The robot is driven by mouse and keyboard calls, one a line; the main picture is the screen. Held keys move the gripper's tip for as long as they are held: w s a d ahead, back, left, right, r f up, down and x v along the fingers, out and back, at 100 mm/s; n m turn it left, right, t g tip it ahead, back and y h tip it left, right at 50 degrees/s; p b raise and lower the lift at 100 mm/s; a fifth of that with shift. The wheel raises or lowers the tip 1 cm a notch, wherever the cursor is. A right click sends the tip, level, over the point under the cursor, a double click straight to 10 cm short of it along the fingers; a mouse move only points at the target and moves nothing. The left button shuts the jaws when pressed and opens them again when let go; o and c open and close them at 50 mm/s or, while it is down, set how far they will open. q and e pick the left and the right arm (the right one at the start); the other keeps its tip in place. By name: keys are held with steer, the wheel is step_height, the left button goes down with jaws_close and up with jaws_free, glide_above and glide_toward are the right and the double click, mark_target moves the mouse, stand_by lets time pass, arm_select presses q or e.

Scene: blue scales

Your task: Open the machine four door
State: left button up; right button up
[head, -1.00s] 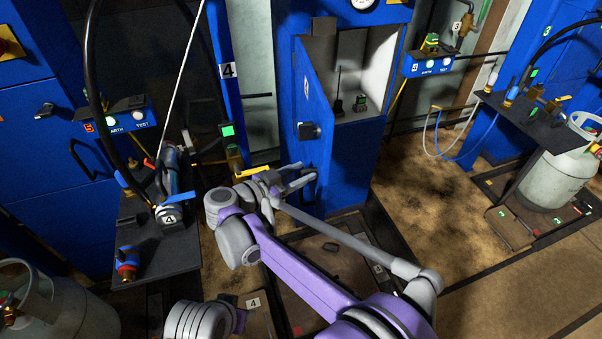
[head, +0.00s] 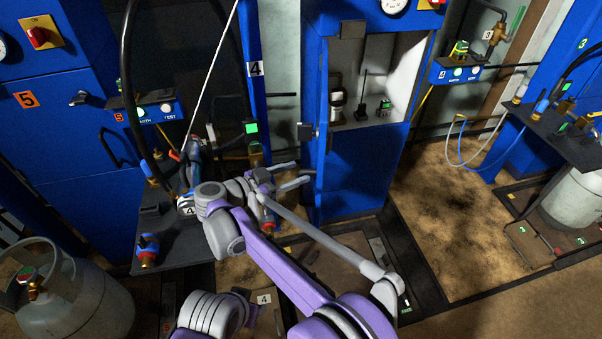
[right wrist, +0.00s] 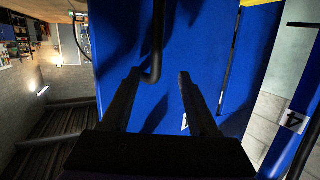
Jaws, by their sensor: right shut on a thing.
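The machine four door (head: 318,85) is blue and stands wide open, nearly edge-on in the head view. A dark latch knob (head: 307,131) sits on it above my right gripper (head: 298,175). The cabinet interior (head: 398,75) is open to view, with small items inside. In the right wrist view the fingers of my right gripper (right wrist: 160,78) are on either side of a dark bar handle (right wrist: 157,40) on the blue door face (right wrist: 115,40). The jaws are shut on that handle. My left gripper is out of sight.
A dark shelf with fittings (head: 180,250) stands left of my right arm. A gas cylinder (head: 75,305) is at lower left. A blue post labelled 4 (head: 256,100) rises beside the door. Floor at right (head: 460,210) is clear.

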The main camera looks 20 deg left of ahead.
steer(key=shift+s+a+p, duration=0.15)
steer(key=shift+a, duration=1.2)
steer(key=shift+s+a+p, duration=0.1)
steer(key=shift+a+p, duration=0.05)
steer(key=shift+a, duration=1.2)
